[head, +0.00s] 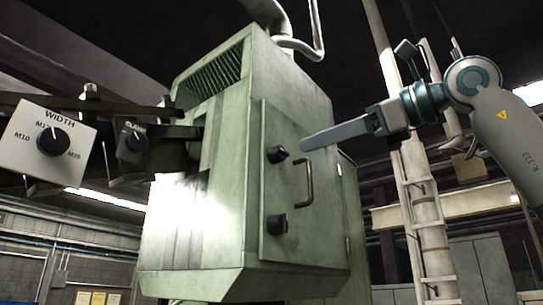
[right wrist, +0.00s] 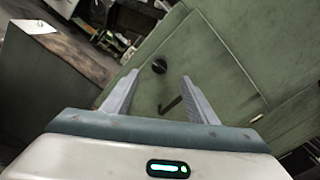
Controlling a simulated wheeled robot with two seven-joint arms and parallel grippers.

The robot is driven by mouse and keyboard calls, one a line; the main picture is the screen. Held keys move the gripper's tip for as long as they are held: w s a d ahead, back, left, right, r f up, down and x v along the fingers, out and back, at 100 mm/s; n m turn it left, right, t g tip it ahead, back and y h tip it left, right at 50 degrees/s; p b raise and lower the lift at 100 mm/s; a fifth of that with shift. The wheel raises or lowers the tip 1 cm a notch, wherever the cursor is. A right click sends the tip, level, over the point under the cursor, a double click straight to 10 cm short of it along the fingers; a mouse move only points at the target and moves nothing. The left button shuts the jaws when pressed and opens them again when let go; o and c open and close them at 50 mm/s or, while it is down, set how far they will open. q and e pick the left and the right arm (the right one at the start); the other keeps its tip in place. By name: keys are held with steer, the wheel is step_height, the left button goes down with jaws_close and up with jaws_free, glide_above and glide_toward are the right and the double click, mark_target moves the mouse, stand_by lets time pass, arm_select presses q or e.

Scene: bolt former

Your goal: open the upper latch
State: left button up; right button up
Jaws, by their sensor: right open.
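The upper latch (head: 276,154) is a dark knob on the front door of a green machine cabinet, near the door's upper left. The lower latch (head: 277,224) is a similar dark knob below it. My right gripper (head: 308,143) reaches in from the right, with its fingers pointing left at the height of the upper latch. It looks close to that latch but apart from it. In the right wrist view its two fingers (right wrist: 160,76) are spread and empty. One dark latch (right wrist: 159,66) shows beyond them; I cannot tell which. My left gripper is not in view.
A dark bar handle (head: 308,182) stands out from the door, right of the latches; it also shows in the right wrist view (right wrist: 170,105). A WIDTH dial panel (head: 50,138) juts in at the left. A pale ladder-like post (head: 425,215) stands at the right.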

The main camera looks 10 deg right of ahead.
mark_target(285, 152)
steer(key=p+x, duration=0.1)
steer(key=x, duration=0.7)
steer(key=shift+r, duration=0.1)
steer(key=n+p, duration=0.4)
steer(key=n, duration=0.1)
steer(key=shift+w+a+r, duration=0.15)
steer(key=shift+w, duration=0.15)
steer(key=n+p, duration=0.2)
steer(key=n, duration=0.2)
steer(key=shift+a+n, duration=0.15)
steer(key=shift+n, duration=0.15)
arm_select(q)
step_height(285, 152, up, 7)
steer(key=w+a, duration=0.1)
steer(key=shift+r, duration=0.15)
arm_select(e)
steer(key=shift+f+n, duration=0.25)
steer(key=shift+n, duration=0.45)
steer(key=shift+c, duration=0.3)
